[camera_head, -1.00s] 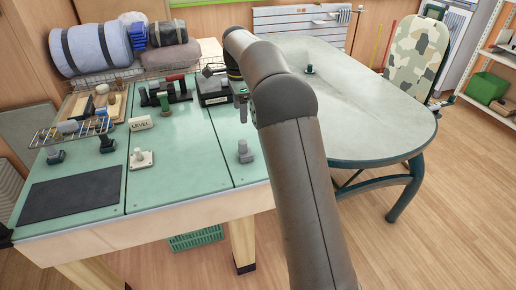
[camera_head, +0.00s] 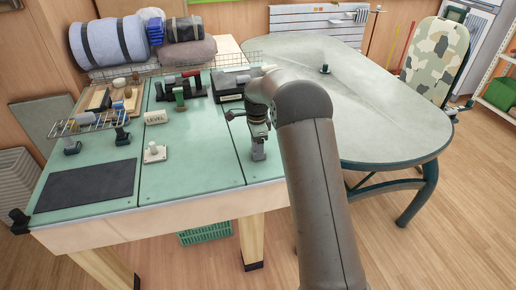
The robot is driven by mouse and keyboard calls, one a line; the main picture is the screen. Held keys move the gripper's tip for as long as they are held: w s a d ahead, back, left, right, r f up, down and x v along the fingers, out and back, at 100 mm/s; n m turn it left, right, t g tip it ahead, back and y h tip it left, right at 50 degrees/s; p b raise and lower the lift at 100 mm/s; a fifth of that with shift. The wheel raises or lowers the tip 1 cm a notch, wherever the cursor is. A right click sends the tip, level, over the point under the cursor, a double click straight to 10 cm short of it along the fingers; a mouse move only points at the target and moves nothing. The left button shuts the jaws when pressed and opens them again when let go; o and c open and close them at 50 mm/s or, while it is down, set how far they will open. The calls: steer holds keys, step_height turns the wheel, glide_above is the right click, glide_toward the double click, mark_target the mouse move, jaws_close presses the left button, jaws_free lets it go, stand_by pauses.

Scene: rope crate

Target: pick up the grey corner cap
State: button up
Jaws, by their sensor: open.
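A small grey piece with an upright knob, which looks like the grey corner cap (camera_head: 258,154), stands near the front edge of the green bench top. My gripper (camera_head: 258,146) is right above it, pointing down, with its fingertips at or around the knob. The jaws are open. The fingers and the cap overlap in this view, so I cannot tell whether they touch.
A knobbed piece on a white plate (camera_head: 154,153) and two dark-based ones (camera_head: 72,146) (camera_head: 122,136) stand to the left. A grey oval table (camera_head: 390,130) adjoins on the right.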

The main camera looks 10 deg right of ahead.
steer(key=shift+f, duration=0.4)
steer(key=c, duration=1.3)
steer(key=shift+r, duration=0.1)
